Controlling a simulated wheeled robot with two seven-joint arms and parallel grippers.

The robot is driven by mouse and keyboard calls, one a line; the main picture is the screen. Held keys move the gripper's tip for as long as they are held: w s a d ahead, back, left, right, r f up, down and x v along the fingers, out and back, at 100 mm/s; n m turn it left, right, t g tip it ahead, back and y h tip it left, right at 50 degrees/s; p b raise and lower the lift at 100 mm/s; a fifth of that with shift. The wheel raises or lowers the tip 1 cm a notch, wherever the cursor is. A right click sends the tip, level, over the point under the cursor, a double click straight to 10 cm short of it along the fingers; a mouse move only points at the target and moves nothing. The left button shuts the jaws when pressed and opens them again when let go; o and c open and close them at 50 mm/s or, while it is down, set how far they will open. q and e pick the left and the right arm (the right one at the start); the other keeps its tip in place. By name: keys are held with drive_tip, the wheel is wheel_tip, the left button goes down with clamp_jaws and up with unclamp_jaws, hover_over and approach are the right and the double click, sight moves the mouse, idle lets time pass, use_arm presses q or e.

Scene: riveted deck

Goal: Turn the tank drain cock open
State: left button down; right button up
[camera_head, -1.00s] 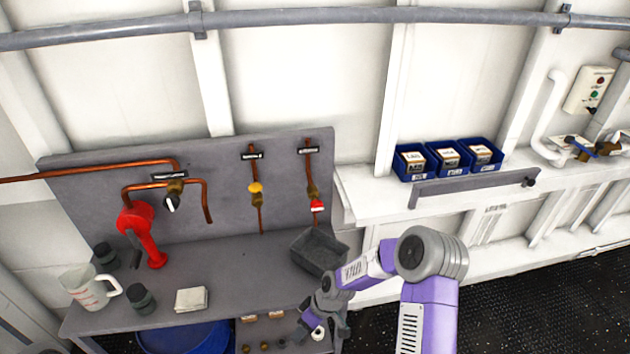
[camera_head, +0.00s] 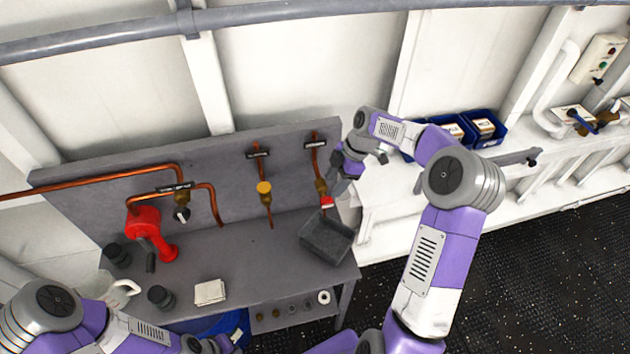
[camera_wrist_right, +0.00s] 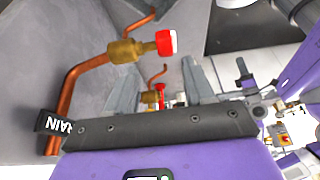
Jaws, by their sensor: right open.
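The drain cock is a brass valve with a red handle (camera_head: 327,203) on a copper pipe at the right of the grey back panel. In the right wrist view, its brass body and red handle (camera_wrist_right: 167,42) show at the top, beside a dark label (camera_wrist_right: 62,125) partly reading "RAIN". My right gripper (camera_head: 338,180) is open and empty, just above the red handle in the head view; I cannot tell whether it touches it. My left arm enters at the lower left; its gripper is at the bottom edge, its jaws unclear.
A yellow-handled valve (camera_head: 264,188) and a black-and-white-knobbed valve (camera_head: 182,213) sit further left. A dark open tray (camera_head: 328,238) lies below the drain cock. Blue bins (camera_head: 483,127) stand behind my right arm.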

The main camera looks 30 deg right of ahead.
sight(327, 199)
drive_tip(key=shift+s+a+f, duration=0.3)
drive_tip(key=shift+f, duration=0.3)
drive_tip(key=shift+s+a+f, duration=0.3)
drive_tip(key=shift+f, duration=0.3)
drive_tip(key=x, duration=0.1)
drive_tip(key=p+x, duration=0.1)
drive_tip(key=x, duration=0.1)
drive_tip(key=shift+w+a+f, duration=0.1)
drive_tip(key=shift+w+f, duration=0.15)
use_arm(q)
drive_tip(key=shift+s+r, duration=0.5)
drive_tip(key=shift+r, duration=0.1)
use_arm(e)
drive_tip(key=shift+a+f, duration=0.15)
drive_tip(key=shift+f, duration=0.2)
drive_tip(key=shift+c, duration=0.3)
drive_tip(key=c, duration=0.9)
